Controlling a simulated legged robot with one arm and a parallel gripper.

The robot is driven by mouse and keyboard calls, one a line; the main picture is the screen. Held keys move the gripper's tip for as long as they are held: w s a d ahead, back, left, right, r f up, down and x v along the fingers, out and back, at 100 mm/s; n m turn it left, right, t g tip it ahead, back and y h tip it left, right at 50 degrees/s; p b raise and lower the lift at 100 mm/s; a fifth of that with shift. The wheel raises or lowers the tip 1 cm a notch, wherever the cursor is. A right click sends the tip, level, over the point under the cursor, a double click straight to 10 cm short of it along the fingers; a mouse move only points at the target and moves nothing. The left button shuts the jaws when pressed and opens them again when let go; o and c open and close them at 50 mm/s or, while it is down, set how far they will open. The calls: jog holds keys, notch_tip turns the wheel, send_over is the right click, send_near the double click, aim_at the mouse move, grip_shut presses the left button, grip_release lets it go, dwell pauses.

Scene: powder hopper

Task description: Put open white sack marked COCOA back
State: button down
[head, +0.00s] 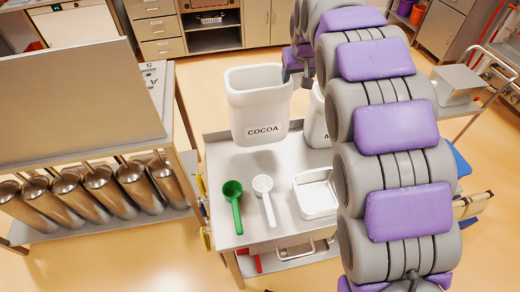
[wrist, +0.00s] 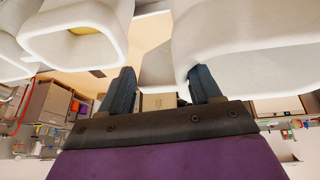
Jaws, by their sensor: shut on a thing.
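The open white sack marked COCOA (head: 260,108) is upright at the back left of the steel trolley top, seemingly raised a little above it. My gripper (head: 298,66) is at its upper right rim, partly hidden behind my arm. In the wrist view, my gripper (wrist: 163,90) has its two dark fingers at the wall of a white sack (wrist: 250,35), with one finger against its rim. The head view does not show the grip itself clearly.
A second white sack (head: 317,118) stands close to the right, partly behind my arm. A green scoop (head: 233,205), a white scoop (head: 265,198) and a white tray (head: 316,195) lie on the trolley (head: 226,158). A bench with steel canisters (head: 104,190) stands left.

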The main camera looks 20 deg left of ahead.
notch_tip(320, 180, down, 10)
jog(key=b, duration=0.3)
jog(key=shift+a+f, duration=0.2)
jog(key=shift+c, duration=1)
grip_release()
jog(key=shift+r, duration=0.1)
